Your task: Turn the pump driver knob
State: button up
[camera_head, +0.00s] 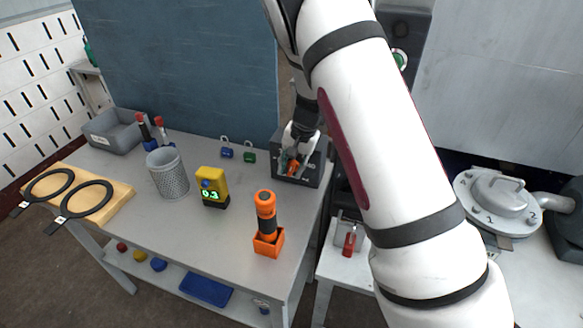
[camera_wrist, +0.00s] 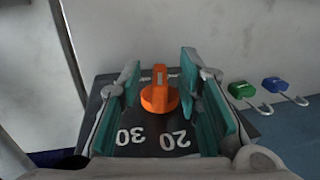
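The pump driver is a dark grey box (camera_head: 315,172) at the table's back right corner. Its orange knob (camera_wrist: 159,96) shows in the wrist view on a dark panel (camera_wrist: 150,142) with white marks, "30" and "20" upside down. The knob's white pointer line points to the top of that view. My gripper (camera_wrist: 160,94) is open, with one teal-padded finger on each side of the knob and a visible gap to each. In the head view my gripper (camera_head: 296,152) is at the box's face and partly hides the knob (camera_head: 292,168).
On the table (camera_head: 130,165) are a mesh cup (camera_head: 168,174), a yellow meter (camera_head: 212,187) and an orange tool in a holder (camera_head: 266,224). Blue (camera_head: 227,152) and green (camera_head: 249,156) padlocks lie left of the driver. A lidded vessel (camera_head: 497,200) stands at the right.

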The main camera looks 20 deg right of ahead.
jog(key=shift+f, duration=0.1)
jog(key=shift+c, duration=0.6)
grip_shut()
